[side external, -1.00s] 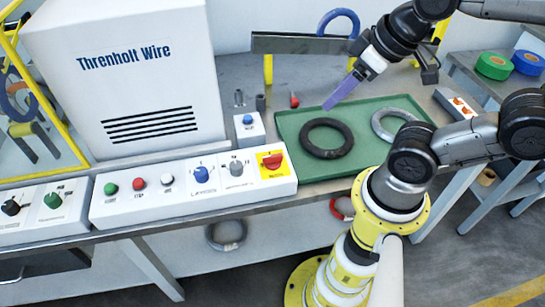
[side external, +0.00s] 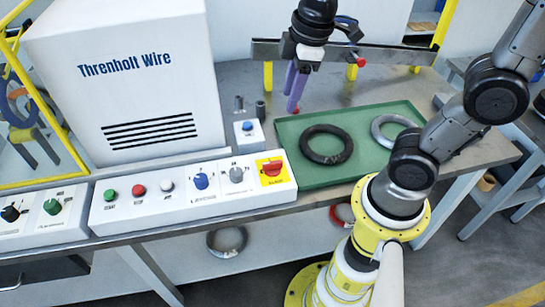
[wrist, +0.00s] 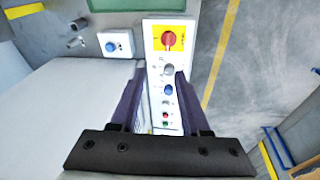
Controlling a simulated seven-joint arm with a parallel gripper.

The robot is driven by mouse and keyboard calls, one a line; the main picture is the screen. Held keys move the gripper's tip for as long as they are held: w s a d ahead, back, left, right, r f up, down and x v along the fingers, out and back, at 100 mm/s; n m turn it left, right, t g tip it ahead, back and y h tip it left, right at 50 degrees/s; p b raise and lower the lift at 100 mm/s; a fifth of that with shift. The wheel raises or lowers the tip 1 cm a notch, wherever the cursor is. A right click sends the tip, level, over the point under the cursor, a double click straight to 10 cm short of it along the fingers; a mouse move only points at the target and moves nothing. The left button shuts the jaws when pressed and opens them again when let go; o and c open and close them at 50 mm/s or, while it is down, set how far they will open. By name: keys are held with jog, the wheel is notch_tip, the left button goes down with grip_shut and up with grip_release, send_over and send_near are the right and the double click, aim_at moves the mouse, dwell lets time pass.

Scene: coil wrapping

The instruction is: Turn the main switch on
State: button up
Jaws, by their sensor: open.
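The main switch (side external: 271,168) is a red rotary handle on a yellow plate at the right end of the long white control panel (side external: 130,208). It also shows near the top of the wrist view (wrist: 169,40), past my fingertips. Its exact setting is too small to read. My gripper (side external: 290,102) has purple fingers pointing down, held above the table behind the panel and near the left edge of the green tray. In the wrist view my gripper (wrist: 160,74) is open and empty, with the panel showing between and beyond its fingers. It is apart from the switch.
A small box with a blue button (side external: 248,128) stands behind the switch. The green tray (side external: 330,176) holds a black coil (side external: 326,144) and a grey coil (side external: 381,125). The white Threnholt Wire cabinet (side external: 130,70) stands left. Other knobs, including a blue one (side external: 200,181), line the panel.

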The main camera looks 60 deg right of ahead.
jog(key=n+g, duration=0.1)
jog(key=g, duration=0.1)
send_over(272, 162)
notch_tip(272, 162, down, 5)
notch_tip(272, 162, down, 14)
jog(key=shift+f, duration=0.25)
grip_shut()
